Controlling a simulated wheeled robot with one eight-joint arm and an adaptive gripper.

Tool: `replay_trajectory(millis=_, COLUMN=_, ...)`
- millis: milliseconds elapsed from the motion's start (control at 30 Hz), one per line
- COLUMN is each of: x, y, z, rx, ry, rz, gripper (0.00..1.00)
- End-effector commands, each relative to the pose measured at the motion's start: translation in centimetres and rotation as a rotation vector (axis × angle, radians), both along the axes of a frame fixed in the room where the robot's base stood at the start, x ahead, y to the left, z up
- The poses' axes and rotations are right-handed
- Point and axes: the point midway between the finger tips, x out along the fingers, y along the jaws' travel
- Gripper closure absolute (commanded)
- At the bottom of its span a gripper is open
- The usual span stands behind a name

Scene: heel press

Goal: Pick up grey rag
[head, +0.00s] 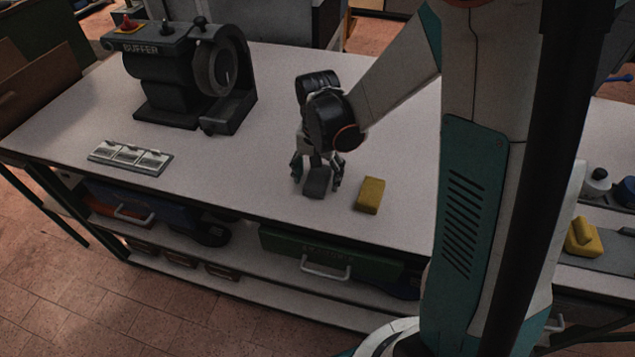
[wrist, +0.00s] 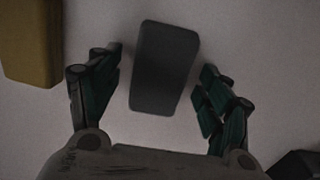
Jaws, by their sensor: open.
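The grey rag (head: 316,187) is a small dark grey block-like piece lying on the white workbench, near its front edge. It also shows in the wrist view (wrist: 163,68), slightly tilted, between and a little beyond the fingertips. My gripper (head: 317,178) points down over it with its fingers spread. In the wrist view my gripper (wrist: 161,90) is open, with one finger on each side of the rag and a visible gap on both sides. Nothing is held.
A yellow block (head: 370,195) lies close to the right of the rag. A black buffer machine (head: 175,85) stands at the back left. A plate with white panels (head: 130,156) lies at the front left. The white workbench (head: 240,160) is clear between them.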

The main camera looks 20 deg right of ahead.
Motion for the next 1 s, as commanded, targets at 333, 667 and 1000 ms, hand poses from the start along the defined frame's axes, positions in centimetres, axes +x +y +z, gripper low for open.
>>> replay_trajectory(millis=333, x=0.0, y=0.0, z=0.0, rx=0.000, ry=0.000, rz=0.000, gripper=0.60)
replay_trajectory(millis=667, x=0.0, y=0.0, z=0.0, rx=0.000, ry=0.000, rz=0.000, gripper=0.76)
replay_trajectory(millis=1000, x=0.0, y=0.0, z=1.9, rx=0.000, ry=0.000, rz=0.000, gripper=0.76)
